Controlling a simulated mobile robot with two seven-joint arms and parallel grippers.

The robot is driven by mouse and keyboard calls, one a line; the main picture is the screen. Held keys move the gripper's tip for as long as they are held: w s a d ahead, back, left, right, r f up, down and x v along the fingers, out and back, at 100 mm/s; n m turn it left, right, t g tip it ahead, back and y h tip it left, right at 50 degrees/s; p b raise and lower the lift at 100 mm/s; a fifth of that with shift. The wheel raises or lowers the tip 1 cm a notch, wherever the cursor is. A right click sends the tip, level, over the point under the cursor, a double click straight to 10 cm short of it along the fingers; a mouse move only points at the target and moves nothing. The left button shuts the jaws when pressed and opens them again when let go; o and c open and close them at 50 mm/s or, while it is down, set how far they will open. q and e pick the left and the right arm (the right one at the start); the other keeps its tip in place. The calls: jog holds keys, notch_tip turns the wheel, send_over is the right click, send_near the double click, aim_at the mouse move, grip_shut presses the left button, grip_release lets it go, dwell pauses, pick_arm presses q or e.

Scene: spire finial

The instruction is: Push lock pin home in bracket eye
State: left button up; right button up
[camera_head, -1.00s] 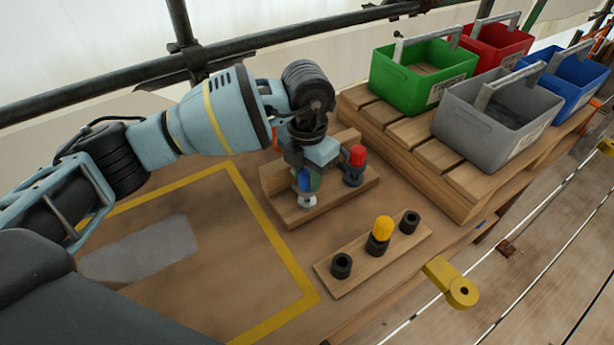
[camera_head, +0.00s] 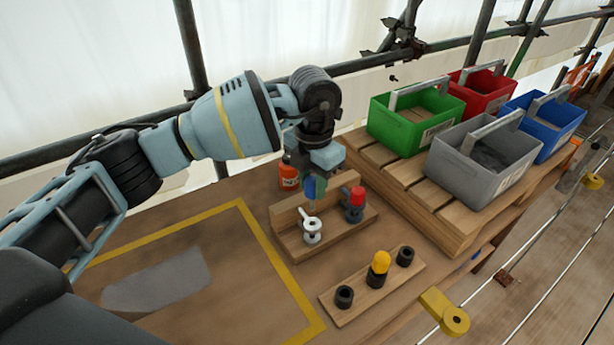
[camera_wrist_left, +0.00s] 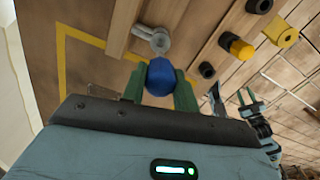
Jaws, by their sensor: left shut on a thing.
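My left gripper (camera_head: 316,182) is above the wooden stand (camera_head: 290,247), its green fingers shut on a blue-headed piece. In the left wrist view the blue head (camera_wrist_left: 160,77) sits between the fingers (camera_wrist_left: 159,88); its lower end is hidden there. A silver part with a round eye (camera_head: 312,238) stands on the stand below; it also shows in the left wrist view (camera_wrist_left: 159,40). I cannot tell whether the blue piece touches it. A yellow bracket with a hole (camera_head: 446,310) projects at the table edge. My right gripper (camera_wrist_left: 234,97) shows small in the left wrist view, its fingers apart.
A red-capped piece (camera_head: 356,203) stands right of the silver part. A wooden strip (camera_head: 340,314) holds black sockets, the middle one with a yellow-capped piece (camera_head: 380,264). An orange container (camera_head: 288,177) is behind. Several bins, including a grey one (camera_head: 476,165), stand right. The yellow-taped area (camera_head: 225,260) has bare room.

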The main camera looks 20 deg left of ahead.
pick_arm(q)
jog(key=m, duration=0.1)
jog(key=s+m, duration=0.1)
jog(key=shift+s+a+f+m, duration=0.1)
jog(key=shift+a+f+m, duration=0.15)
jog(key=shift+a+m, duration=0.1)
jog(key=s+a+f+m, duration=0.1)
jog(key=s+m, duration=0.6)
jog(key=m, duration=0.7)
jog(key=s+a+f+m, duration=0.2)
jog(key=s+a+m, duration=0.2)
jog(key=s+m, duration=0.4)
jog(key=m, duration=0.6)
jog(key=shift+s, duration=0.2)
jog(key=shift+d+f, duration=0.15)
